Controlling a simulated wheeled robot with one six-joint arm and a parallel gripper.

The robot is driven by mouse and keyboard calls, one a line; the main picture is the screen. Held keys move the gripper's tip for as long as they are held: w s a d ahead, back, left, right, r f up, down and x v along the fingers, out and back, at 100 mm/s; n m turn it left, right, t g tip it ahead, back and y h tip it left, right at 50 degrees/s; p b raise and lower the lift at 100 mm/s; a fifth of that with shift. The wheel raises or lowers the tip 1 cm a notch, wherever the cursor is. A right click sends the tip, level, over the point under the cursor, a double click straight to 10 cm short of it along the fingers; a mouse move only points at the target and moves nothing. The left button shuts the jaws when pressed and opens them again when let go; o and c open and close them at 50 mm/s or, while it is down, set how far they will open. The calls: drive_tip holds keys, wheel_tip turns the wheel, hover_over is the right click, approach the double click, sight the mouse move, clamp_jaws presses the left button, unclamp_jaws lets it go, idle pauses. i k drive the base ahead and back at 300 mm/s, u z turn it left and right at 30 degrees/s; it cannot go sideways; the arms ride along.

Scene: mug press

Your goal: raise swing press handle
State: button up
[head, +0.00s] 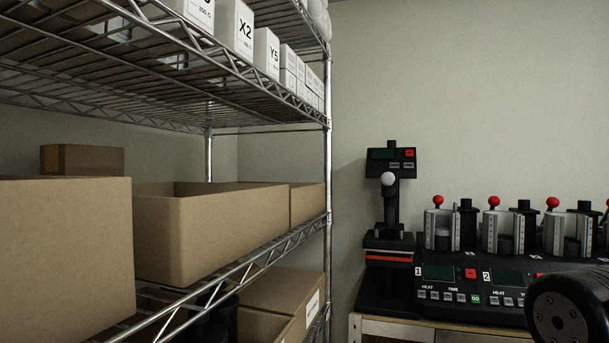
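A black swing press (389,215) with a display and buttons on top stands on the bench, right of the shelves. Its handle ends in a white ball knob (388,179), seen in front of the black column just below the display head. I cannot tell the handle's angle from this view. The press's lower part shows a red stripe between dark plates; whether they touch is unclear. My gripper is not in view. A round black joint at the lower right looks like part of my arm and hides part of the bench machines.
A mug press (450,285) with several stations and red-knobbed levers stands right of the swing press on the bench (385,328). A wire shelf rack (328,150) with cardboard boxes (215,230) and white cartons (240,30) fills the left. The wall behind is bare.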

sight(388, 178)
drive_tip(key=u, duration=1)
drive_tip(key=k, duration=1.35)
drive_tip(key=z, duration=1.4)
drive_tip(key=k, duration=0.65)
drive_tip(key=z, duration=0.25)
drive_tip(key=i, duration=1.25)
drive_tip(key=u, duration=0.8)
drive_tip(key=i, duration=0.3)
drive_tip(key=u, duration=0.25)
